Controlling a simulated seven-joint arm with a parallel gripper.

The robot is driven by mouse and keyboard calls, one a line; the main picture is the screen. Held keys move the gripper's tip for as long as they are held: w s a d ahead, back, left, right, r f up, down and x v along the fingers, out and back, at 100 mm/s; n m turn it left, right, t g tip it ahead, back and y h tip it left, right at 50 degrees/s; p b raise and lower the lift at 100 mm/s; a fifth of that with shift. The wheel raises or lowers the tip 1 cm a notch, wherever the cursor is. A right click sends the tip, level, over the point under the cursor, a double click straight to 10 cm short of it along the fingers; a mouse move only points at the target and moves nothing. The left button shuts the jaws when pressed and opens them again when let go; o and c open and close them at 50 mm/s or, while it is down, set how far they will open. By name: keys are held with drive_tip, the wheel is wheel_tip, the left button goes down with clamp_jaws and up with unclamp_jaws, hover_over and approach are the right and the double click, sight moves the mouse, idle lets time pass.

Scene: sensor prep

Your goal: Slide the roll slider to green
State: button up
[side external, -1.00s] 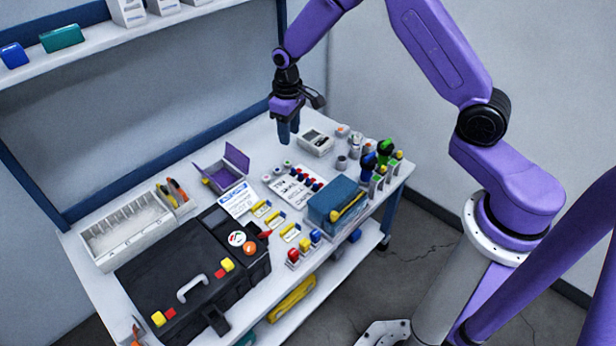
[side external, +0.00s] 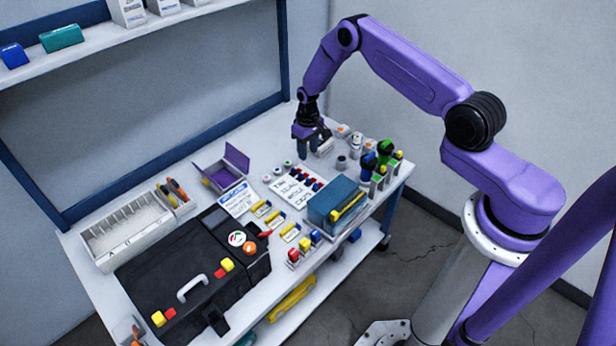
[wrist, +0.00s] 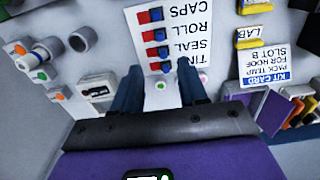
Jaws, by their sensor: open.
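A white label card (side external: 287,190) on the table carries the printed words TIN, SEAL, ROLL and CAPS beside several red and blue sliders. In the wrist view the roll slider (wrist: 153,35) lies beside ROLL, the second row from the top; its exact setting is too small to tell. No green shows on it. My gripper (side external: 308,150) is open and empty, above the table behind the card. In the wrist view its fingertips (wrist: 159,66) frame the TIN end of the card, short of the ROLL row. It appears apart from the sliders.
A blue box (side external: 330,203) with a yellow handle stands right of the card, near several bottles (side external: 385,160). A purple open case (side external: 221,172), a kit card (side external: 237,198) and a black toolbox (side external: 190,275) lie to the left. Small round buttons (side external: 278,170) sit beside the card.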

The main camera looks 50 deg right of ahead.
sight(308, 179)
wheel_tip(308, 179, down, 12)
drive_tip(key=shift+f, duration=0.25)
idle(0.4)
clamp_jaws()
